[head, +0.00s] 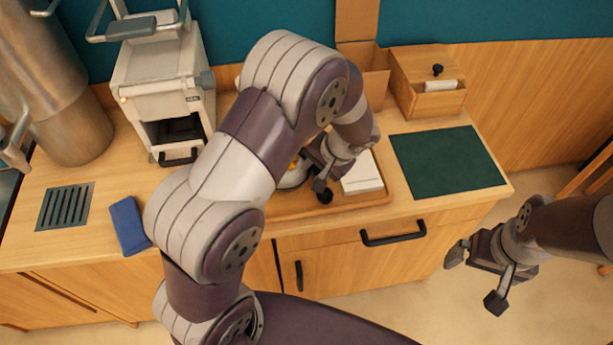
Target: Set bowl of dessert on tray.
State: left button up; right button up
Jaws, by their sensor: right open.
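A wooden tray (350,203) lies on the counter, its left part hidden behind my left arm. A pale rounded thing (291,181) with some yellow above it shows between my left forearm and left gripper. It looks like part of the dessert bowl, but most of it is hidden, and I cannot tell whether it touches the tray. My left gripper (317,176) is low beside it over the tray; its grip is not clear. My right gripper (480,277) is open and empty in front of the counter's right part.
A white napkin stack (362,177) lies on the tray's right side. A green mat (447,162) lies to the right, with a wooden box (428,90) behind it. A white machine (160,85), blue cloth (129,225) and dark grate (65,207) are at left.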

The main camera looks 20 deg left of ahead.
pick_arm(q)
jog(key=w+v, duration=0.1)
jog(key=v, duration=0.4)
jog(key=s+a+r+n+h, duration=0.2)
jog(key=s+h, duration=0.2)
jog(key=s, duration=1)
jog(key=shift+s+a+h, duration=0.25)
jog(key=shift+a+h, duration=0.1)
jog(key=shift+h, duration=0.05)
jog(key=shift+s+r, duration=0.1)
jog(key=shift+s, duration=0.1)
jog(key=shift+w, duration=0.1)
